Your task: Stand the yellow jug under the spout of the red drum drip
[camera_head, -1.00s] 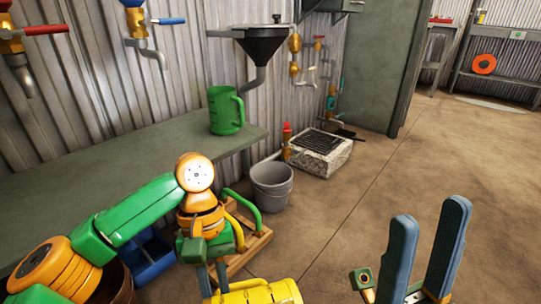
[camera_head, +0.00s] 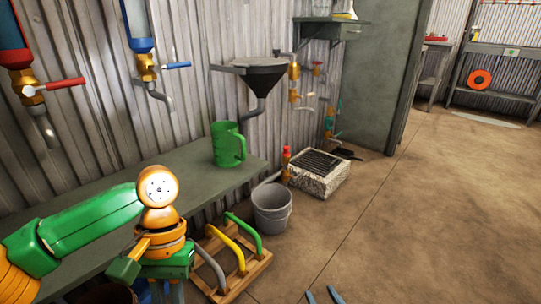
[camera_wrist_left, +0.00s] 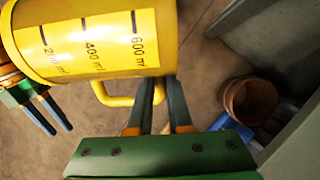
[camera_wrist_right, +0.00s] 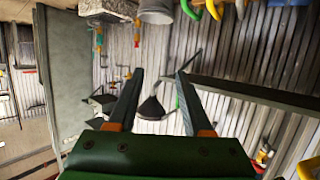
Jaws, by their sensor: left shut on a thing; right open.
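The red drum (camera_head: 14,50) hangs on the wall at upper left in the head view, with a brass tap, a red lever and a grey spout (camera_head: 45,130) above the bench. The yellow jug (camera_wrist_left: 95,38), marked in ml, shows in the left wrist view. My left gripper (camera_wrist_left: 159,88) is shut on its handle; the jug is below the head view's frame. My right gripper (camera_wrist_right: 158,73) is open and empty; only its fingertips show at the head view's bottom edge (camera_head: 323,297).
A blue drum (camera_head: 137,28) with its own tap hangs beside the red one. A green jug (camera_head: 228,145) stands on the bench (camera_head: 120,185), whose left part looks clear. A funnel (camera_head: 258,78), a grey bucket (camera_head: 271,208) and a rack of handles (camera_head: 240,272) are to the right.

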